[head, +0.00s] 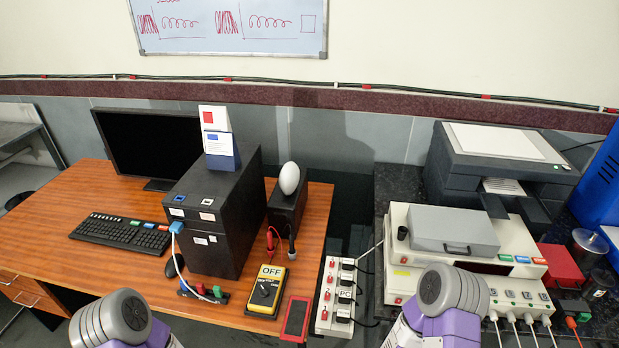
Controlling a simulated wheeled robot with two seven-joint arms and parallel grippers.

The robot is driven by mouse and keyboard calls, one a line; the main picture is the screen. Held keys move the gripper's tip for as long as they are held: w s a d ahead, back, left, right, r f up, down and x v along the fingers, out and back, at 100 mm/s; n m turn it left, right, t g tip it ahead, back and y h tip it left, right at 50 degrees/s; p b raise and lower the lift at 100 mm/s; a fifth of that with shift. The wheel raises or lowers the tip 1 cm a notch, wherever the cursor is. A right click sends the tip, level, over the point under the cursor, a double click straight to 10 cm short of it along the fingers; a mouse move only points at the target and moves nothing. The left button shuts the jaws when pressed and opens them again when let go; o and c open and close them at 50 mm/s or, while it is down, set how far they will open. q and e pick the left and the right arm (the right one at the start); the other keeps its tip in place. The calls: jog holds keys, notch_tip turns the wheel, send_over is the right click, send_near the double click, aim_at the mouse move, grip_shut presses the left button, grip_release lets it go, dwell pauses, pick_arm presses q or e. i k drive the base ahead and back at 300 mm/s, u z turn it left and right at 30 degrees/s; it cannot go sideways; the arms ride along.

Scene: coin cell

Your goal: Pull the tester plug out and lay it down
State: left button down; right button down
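A white power strip (327,318) lies between the two worktops, with red switches along its left side and several black plugs (346,281) in its right side. One plug has a label that seems to read "PC"; I cannot read the others, so I cannot tell which is the tester plug. A cream instrument (402,252) stands on the right worktop, with several white plugs (511,318) along its front. My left arm shows at the bottom left and my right arm at the bottom centre right; both grippers are out of the picture.
A yellow meter (266,291) marked OFF, a red-framed device (296,318) and a terminal piece (205,293) lie along the wooden desk's front edge. A black PC tower (216,215) with a blue plug (175,227) stands behind. Bare desk (100,265) shows before the keyboard (122,232).

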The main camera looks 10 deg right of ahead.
aim_at(342, 316)
jog(key=z, duration=0.6)
jog(key=k, duration=1.35)
jog(key=z, duration=0.3)
jog(key=i, duration=0.35)
jog(key=u, duration=1.1)
jog(key=i, duration=1.3)
jog(key=z, duration=0.3)
